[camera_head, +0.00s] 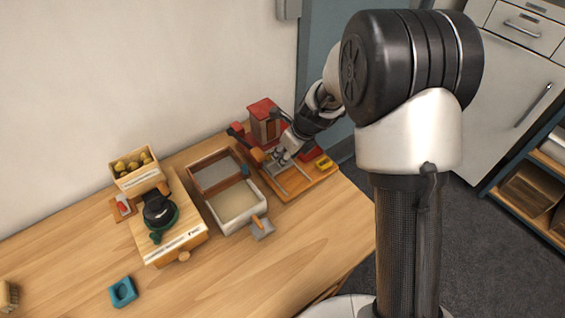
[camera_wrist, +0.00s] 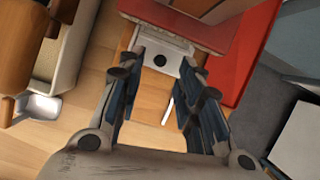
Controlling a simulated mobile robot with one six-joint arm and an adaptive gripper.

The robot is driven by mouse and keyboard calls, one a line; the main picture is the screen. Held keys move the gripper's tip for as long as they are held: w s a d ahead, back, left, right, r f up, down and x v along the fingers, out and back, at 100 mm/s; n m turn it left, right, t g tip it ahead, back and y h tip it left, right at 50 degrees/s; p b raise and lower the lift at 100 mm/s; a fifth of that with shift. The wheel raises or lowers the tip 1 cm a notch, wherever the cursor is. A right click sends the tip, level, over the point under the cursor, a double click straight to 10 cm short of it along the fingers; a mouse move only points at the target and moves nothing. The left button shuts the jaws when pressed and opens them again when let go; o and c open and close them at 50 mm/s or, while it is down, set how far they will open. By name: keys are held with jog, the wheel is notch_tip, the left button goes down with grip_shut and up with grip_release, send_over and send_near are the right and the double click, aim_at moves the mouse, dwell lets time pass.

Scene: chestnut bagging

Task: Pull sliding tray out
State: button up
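The red station (camera_head: 264,122) stands at the back right of the table on an orange wooden base (camera_head: 317,178) with pale metal rails. My gripper (camera_head: 277,158) is over this base, just in front of the red housing. In the wrist view my gripper (camera_wrist: 163,68) has its two blue-padded fingers apart, with nothing held between them. A pale metal plate with a dark hole (camera_wrist: 160,59) lies between and beyond the fingertips, under the red edge (camera_wrist: 185,22). I cannot tell whether the fingers touch it. Which part is the sliding tray is not clear; my wrist hides part of the base.
Left of the station is a two-part box (camera_head: 235,222) with a wooden-handled scoop (camera_head: 262,228) at its front. Further left are a wooden stand with a black-and-green device (camera_head: 160,210), a crate of yellowish pieces (camera_head: 140,181) and a teal block (camera_head: 123,292).

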jog(key=b+x, duration=0.1)
jog(key=x, duration=0.3)
jog(key=shift+c, duration=0.3)
grip_shut()
dwell(0.6)
